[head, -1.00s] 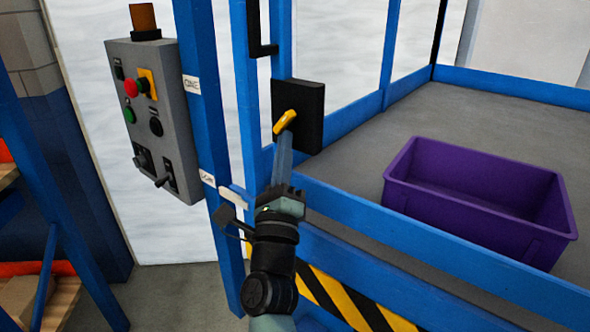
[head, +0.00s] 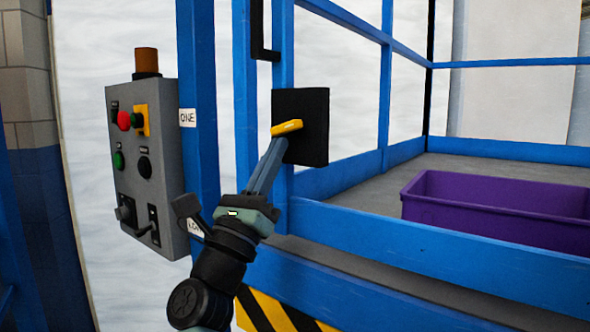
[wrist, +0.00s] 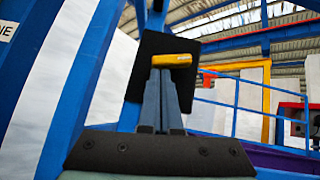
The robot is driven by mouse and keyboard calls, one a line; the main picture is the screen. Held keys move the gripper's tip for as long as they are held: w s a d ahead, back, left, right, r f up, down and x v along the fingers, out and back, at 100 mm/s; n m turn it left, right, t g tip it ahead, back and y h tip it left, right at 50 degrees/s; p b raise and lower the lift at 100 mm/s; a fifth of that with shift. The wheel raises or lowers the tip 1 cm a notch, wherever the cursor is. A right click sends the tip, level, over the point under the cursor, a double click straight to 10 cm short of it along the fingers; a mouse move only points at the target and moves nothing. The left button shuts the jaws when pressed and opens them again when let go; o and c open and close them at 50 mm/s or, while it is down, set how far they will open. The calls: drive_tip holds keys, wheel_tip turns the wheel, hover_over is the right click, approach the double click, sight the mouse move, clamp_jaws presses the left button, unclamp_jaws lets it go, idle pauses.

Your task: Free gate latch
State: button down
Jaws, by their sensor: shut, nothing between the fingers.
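The gate latch is a yellow handle (head: 286,127) on a black plate (head: 312,135) fixed to the blue gate frame (head: 283,60). The handle lies close to horizontal in the head view. My gripper (head: 279,145) is shut and empty, with its fingertips at the handle, just below it. In the wrist view the fingertips (wrist: 162,74) reach up to the underside of the yellow handle (wrist: 172,60), in front of the black plate (wrist: 150,90). I cannot tell for certain whether they touch it.
A grey control box (head: 148,165) with buttons and switches stands left of the blue post (head: 198,70). A purple crate (head: 500,212) sits on the grey floor behind the blue rail (head: 420,245). A black-and-yellow striped panel (head: 275,312) is below.

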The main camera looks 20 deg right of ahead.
drive_tip(key=shift+m, duration=0.3)
drive_tip(key=d+f+b+v, duration=0.2)
drive_tip(key=b+v, duration=0.1)
drive_tip(key=v, duration=1)
drive_tip(key=shift+w+d+r, duration=0.1)
drive_tip(key=shift+r, duration=0.1)
